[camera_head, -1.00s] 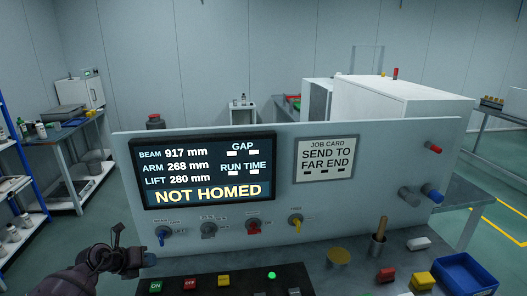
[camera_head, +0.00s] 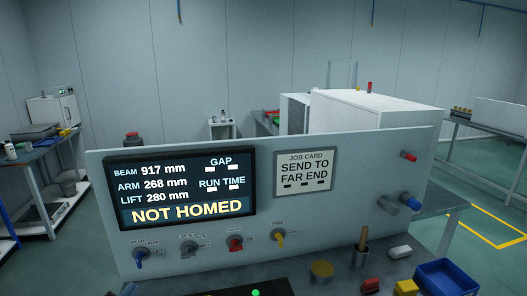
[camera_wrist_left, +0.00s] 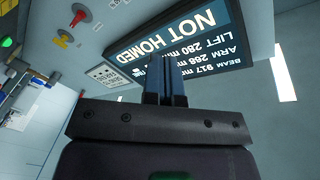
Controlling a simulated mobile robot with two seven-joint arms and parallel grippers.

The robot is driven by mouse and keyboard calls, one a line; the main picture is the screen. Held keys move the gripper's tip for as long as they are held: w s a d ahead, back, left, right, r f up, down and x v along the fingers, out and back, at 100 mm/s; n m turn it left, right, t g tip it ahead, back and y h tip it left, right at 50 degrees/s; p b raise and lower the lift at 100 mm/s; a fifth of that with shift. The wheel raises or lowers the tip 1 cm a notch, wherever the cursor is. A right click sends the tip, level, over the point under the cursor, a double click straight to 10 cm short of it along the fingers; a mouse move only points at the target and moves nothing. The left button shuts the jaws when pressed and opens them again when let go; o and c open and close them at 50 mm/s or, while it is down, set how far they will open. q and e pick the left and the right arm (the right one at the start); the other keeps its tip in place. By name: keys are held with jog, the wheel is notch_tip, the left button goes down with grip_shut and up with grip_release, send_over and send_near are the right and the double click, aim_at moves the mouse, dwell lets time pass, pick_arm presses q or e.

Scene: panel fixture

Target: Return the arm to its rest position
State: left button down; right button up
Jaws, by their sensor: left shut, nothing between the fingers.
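My left gripper (camera_wrist_left: 164,75) shows in the left wrist view with its two dark fingers together and nothing between them. It is in front of the panel's display, apart or touching I cannot tell. The panel (camera_head: 350,215) carries a display (camera_head: 182,188) reading beam 917 mm, arm 268 mm, lift 280 mm and "NOT HOMED". A job card (camera_head: 304,173) reads "SEND TO FAR END". My right gripper is not in view.
Below the display are several knobs, one blue (camera_head: 140,257), one red (camera_head: 235,243), one yellow (camera_head: 279,238). A blue tray (camera_head: 450,281) and small blocks lie at the lower right. A white cabinet (camera_head: 370,112) stands behind the panel.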

pick_arm(q)
jog(key=s+d+f+n+g, duration=0.1)
jog(key=s+f+n+g, duration=0.1)
jog(key=s+f, duration=0.3)
jog(key=s+d+f+n+g+b, duration=0.1)
jog(key=s+f+n, duration=0.3)
jog(key=s, duration=0.6)
jog(key=s+d+f+n+g, duration=0.2)
jog(key=s+d+f+g, duration=0.1)
jog(key=s+f, duration=0.4)
jog(key=shift+s+f+n+y+b, duration=0.3)
jog(key=shift+s+n+y+b, duration=0.1)
jog(key=shift+s, duration=0.45)
